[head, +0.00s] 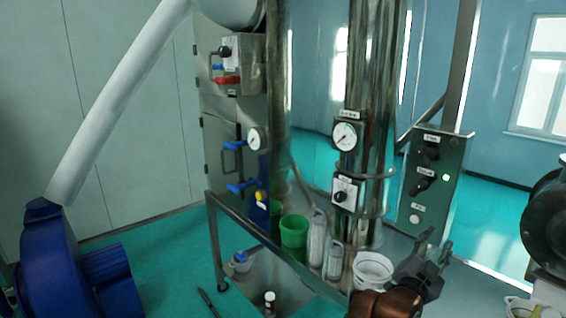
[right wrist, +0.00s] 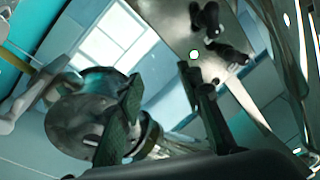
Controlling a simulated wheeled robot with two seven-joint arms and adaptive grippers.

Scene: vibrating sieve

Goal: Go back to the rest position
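My right gripper (head: 436,243) is at the lower right of the head view, in front of and below the control panel (head: 436,180). Its two fingers stand apart and point up. In the right wrist view, the gripper (right wrist: 165,92) shows both dark fingers spread with nothing held between them. My left gripper is not in view.
A steel machine with gauges (head: 344,135) stands in the middle. A green cup (head: 294,231), clear cylinders (head: 317,240) and a white bucket (head: 373,268) stand on its shelf. A blue blower (head: 60,265) is at left, dark round equipment (head: 550,225) at right.

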